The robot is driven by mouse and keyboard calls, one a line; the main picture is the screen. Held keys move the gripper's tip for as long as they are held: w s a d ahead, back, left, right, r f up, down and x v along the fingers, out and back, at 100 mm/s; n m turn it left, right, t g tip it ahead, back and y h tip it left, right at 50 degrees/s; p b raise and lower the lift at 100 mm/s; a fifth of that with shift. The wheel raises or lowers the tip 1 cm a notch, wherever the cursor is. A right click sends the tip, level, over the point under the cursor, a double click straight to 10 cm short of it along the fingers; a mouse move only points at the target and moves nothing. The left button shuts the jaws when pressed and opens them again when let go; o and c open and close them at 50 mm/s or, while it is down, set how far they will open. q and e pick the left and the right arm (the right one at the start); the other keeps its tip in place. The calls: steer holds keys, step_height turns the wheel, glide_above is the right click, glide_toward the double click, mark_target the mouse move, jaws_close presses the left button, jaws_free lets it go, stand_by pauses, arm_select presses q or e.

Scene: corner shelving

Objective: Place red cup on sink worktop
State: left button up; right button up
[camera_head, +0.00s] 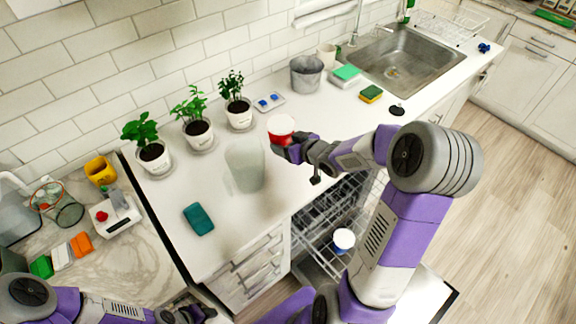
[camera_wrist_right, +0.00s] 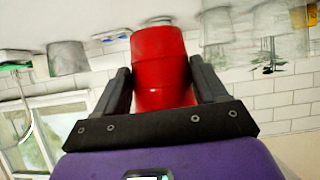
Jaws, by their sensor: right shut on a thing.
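A red cup (camera_head: 281,127) with a white inside is held by my right gripper (camera_head: 291,147) over the white sink worktop (camera_head: 285,185) in the head view. In the right wrist view the red cup (camera_wrist_right: 161,66) sits between the two dark fingers of the right gripper (camera_wrist_right: 162,85). I cannot tell whether the cup touches the worktop. My left arm (camera_head: 65,302) is at the bottom left of the head view, and its gripper (camera_head: 190,312) is low at the bottom edge, partly cut off.
A clear jug (camera_head: 245,163) stands left of the cup. Potted plants (camera_head: 198,130) line the wall, and a teal sponge (camera_head: 199,218) lies in front. A grey bucket (camera_head: 306,73) stands near the sink (camera_head: 405,62). The dishwasher (camera_head: 330,220) is open below, with a cup (camera_head: 343,239) inside.

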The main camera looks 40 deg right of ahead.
step_height(320, 180, down, 9)
steer(key=shift+w+f+b, duration=0.1)
steer(key=shift+b, duration=1)
steer(key=o, duration=0.7)
steer(key=shift+f, duration=0.15)
steer(key=o, duration=0.5)
steer(key=shift+r, duration=0.2)
